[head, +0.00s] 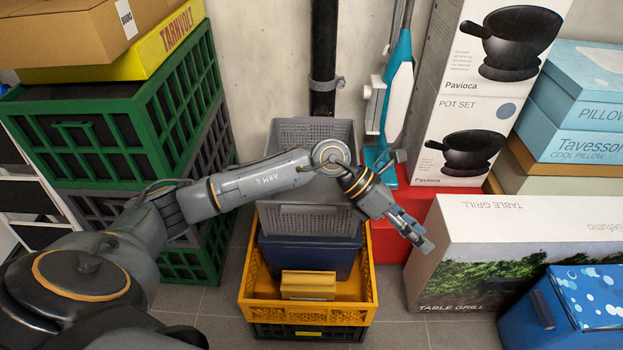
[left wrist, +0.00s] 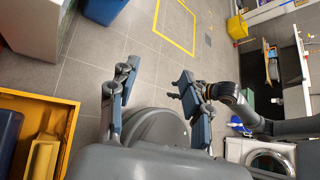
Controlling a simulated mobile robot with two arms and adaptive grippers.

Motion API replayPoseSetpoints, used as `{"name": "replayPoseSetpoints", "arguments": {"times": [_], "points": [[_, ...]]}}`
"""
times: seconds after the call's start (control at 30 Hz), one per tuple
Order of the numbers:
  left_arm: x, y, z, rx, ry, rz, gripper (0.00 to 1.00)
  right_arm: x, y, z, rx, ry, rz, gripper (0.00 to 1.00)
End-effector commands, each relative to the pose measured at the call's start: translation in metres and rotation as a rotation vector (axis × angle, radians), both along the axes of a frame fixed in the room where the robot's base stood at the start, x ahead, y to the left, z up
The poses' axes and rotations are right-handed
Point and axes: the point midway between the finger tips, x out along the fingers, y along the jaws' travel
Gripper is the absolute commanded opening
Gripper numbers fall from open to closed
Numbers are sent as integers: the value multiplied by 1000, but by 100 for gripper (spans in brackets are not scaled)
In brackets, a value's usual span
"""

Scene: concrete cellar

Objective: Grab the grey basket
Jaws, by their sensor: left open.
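The grey basket (head: 311,219) is in the middle of the head view, a perforated open plastic basket. It rests on top of a dark blue bin (head: 300,256) inside a yellow crate (head: 373,285). My left forearm crosses in front of it and hides its middle. My left gripper (head: 418,238) is open, with nothing between its fingers, right of the basket and apart from it. The left wrist view shows its spread fingers (left wrist: 156,88) over floor, with the grey basket out of sight.
Stacked green and grey crates (head: 130,140) stand on the left. A red box (head: 410,215), a pot set carton (head: 470,130) and a table grill box (head: 480,270) crowd the right. A pipe (head: 323,60) rises behind the basket. Bare floor (head: 400,333) shows at front.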

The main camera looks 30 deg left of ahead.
Motion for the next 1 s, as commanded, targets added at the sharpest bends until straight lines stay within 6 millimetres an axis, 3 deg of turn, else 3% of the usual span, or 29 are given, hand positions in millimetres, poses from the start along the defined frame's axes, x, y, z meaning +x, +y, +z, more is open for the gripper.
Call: {"name": "replayPoseSetpoints", "arguments": {"times": [0.03,0.1,0.2,0.3,0.4,0.53,0.8,1.0], "points": [[7,36,-10,190,-44,-47,49,0,0,0,0,0,0,46],[13,88,-22,430,-67,-93,49,0,0,0,0,0,0,46],[20,159,-23,710,-62,-119,49,0,0,0,0,-1,0,46],[22,211,-14,901,-37,-119,49,0,0,0,0,-1,0,46],[21,241,-7,1006,-12,-112,49,0,0,0,0,-1,0,46],[20,254,-17,1049,4,-110,49,1,0,5,1,-5,-1,46],[23,255,-70,1046,4,-111,49,1,-1,32,1,-20,-3,46],[25,255,-88,1044,0,-109,49,0,-1,44,1,-24,-4,46]]}}
